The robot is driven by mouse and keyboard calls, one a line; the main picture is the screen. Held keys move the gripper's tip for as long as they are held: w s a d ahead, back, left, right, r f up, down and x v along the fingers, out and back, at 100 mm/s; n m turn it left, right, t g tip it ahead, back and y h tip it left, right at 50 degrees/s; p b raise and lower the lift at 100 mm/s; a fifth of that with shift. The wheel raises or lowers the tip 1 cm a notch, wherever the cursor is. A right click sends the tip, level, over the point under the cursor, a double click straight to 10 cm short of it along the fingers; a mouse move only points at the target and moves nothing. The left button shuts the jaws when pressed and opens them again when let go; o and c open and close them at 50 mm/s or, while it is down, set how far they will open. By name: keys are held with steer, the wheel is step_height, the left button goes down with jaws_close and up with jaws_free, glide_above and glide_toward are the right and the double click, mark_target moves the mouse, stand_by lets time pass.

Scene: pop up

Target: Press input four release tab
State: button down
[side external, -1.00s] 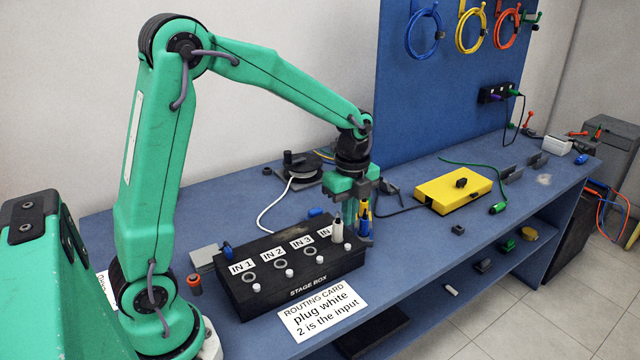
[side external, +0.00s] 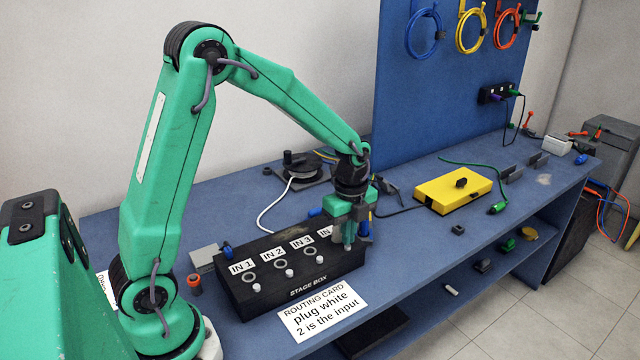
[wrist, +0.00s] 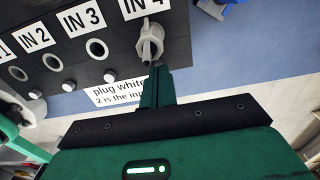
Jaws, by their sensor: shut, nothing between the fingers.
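The black stage box (side external: 285,285) stands on the blue bench, with inputs labelled IN 1 to IN 4 and a small white tab in front of each socket. In the wrist view a white plug (wrist: 150,42) sits in the socket under the IN 4 label (wrist: 143,5). My gripper (side external: 348,248) is shut and empty, pointing down at the box's IN 4 end. In the wrist view its fingertips (wrist: 157,70) are right beside the plug, over the place of the input four release tab, which they almost wholly hide. I cannot tell whether they touch it.
The routing card (side external: 320,311) lies in front of the box. A yellow box (side external: 453,190) stands to the right on the bench, with a green cable (side external: 470,166) behind it. A blue connector (wrist: 215,8) lies near the box's IN 4 end.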

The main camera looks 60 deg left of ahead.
steer(key=shift+f, duration=0.15)
steer(key=shift+f, duration=0.55)
steer(key=shift+r, duration=0.1)
stand_by(0.4)
steer(key=shift+r, duration=2.7)
steer(key=shift+s+d+r+n, duration=0.1)
steer(key=shift+s+r+n, duration=0.2)
steer(key=shift+r, duration=0.25)
steer(key=s+d+r+n+t, duration=0.1)
steer(key=s+r+n+t, duration=0.1)
steer(key=s+r+n, duration=0.3)
steer(key=s+d+r+n+t, duration=0.1)
steer(key=s+r+n+t, duration=0.2)
steer(key=s+n, duration=0.9)
step_height(320, 180, up, 3)
steer(key=shift+s+d+r+t, duration=0.1)
steer(key=shift+s+d+t, duration=0.25)
steer(key=shift+s, duration=0.25)
